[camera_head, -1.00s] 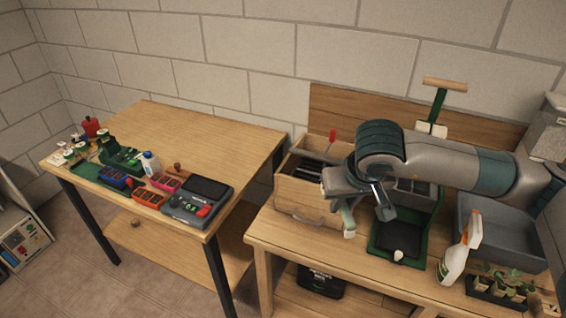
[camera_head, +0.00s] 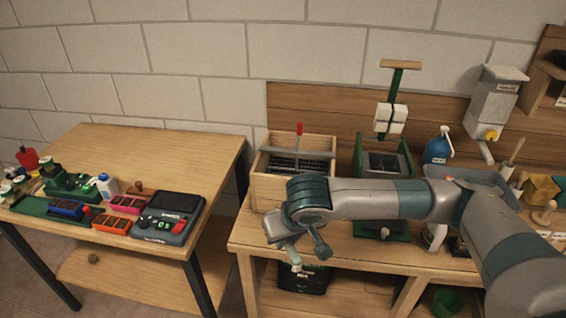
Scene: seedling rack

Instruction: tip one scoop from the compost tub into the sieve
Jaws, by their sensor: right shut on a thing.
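A wooden box with a dark slatted top (camera_head: 268,188), which looks like the sieve, stands on the right-hand bench. A bar with a red knob (camera_head: 299,129) lies across it. A grey tub (camera_head: 507,183), probably the compost tub, is behind my right arm and mostly hidden; its contents do not show. My right gripper (camera_head: 307,256) is in front of the sieve box, low over the bench's front edge. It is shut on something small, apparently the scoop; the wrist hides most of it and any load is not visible. My left gripper is out of view.
A green press with a T-handle (camera_head: 398,64) and a blue bottle (camera_head: 437,148) stand behind my arm. A grey dispenser (camera_head: 494,97) is at the back right. The left table (camera_head: 185,150) holds trays and a dark device (camera_head: 167,216); its back is clear.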

